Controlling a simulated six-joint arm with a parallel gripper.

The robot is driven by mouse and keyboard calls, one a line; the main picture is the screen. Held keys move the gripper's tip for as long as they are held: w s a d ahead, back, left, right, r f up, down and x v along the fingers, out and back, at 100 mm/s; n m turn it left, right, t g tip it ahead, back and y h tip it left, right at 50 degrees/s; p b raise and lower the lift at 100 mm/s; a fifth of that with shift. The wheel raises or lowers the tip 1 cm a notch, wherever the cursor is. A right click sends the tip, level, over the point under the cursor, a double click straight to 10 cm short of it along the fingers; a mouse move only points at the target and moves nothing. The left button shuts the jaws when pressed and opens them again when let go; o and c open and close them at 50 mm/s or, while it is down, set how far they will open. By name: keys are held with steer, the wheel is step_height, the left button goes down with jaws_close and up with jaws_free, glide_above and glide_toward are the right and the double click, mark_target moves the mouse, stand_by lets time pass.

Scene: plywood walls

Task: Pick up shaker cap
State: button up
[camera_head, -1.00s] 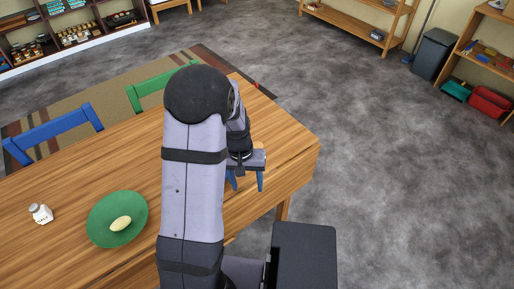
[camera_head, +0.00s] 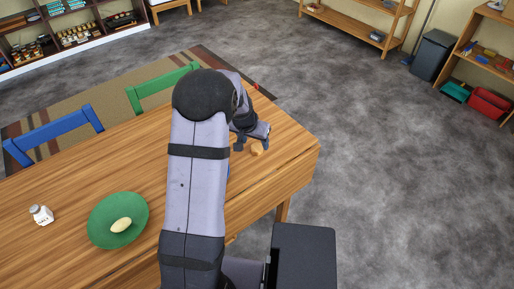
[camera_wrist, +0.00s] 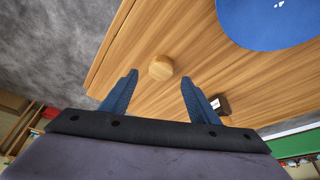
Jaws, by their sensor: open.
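A small round, light wooden piece (camera_head: 257,148), which looks like the shaker cap, lies on the table near its right end. In the wrist view the cap (camera_wrist: 161,67) lies just beyond and between the fingertips, with no contact visible. My gripper (camera_wrist: 159,78) is open and empty, its two blue fingers spread either side of the cap's line. In the head view, my arm hides most of the gripper. A white shaker (camera_head: 41,214) stands at the table's left side.
A green plate (camera_head: 98,228) holds a pale oval item (camera_head: 121,225). A blue plate (camera_wrist: 262,28) and a small dark block (camera_wrist: 220,105) lie near the cap. The table edge (camera_wrist: 104,55) is close by. Blue (camera_head: 52,133) and green (camera_head: 163,88) chairs stand behind the table.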

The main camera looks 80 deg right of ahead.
mark_target(257, 147)
steer(key=shift+f, duration=0.25)
steer(key=shift+p+x, duration=0.8)
steer(key=shift+x, duration=1.7)
steer(key=shift+d, duration=0.15)
steer(key=c, duration=1)
